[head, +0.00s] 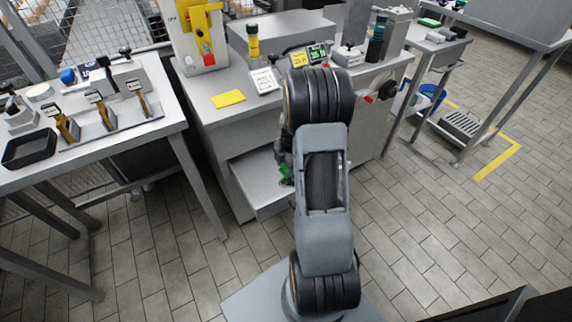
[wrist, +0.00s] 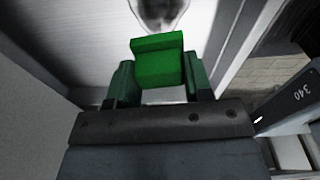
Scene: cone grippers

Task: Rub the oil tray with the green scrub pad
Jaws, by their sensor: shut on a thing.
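The green scrub pad (wrist: 158,62) is held between the two green fingers of my gripper (wrist: 158,82) in the wrist view. In the head view only a bit of green (head: 286,172) shows beside my arm, which hides most of the gripper. The oil tray (head: 255,182) is the pale metal tray sticking out low from the front of the grey machine. In the wrist view its pale floor (wrist: 95,45) lies beyond the pad. A dark, shiny patch (wrist: 160,8) shows at the top edge. I cannot tell whether the pad touches the floor.
A table at left holds tools and a black tray (head: 30,148). A metal table (head: 438,45) stands at right. Tiled floor is open in front.

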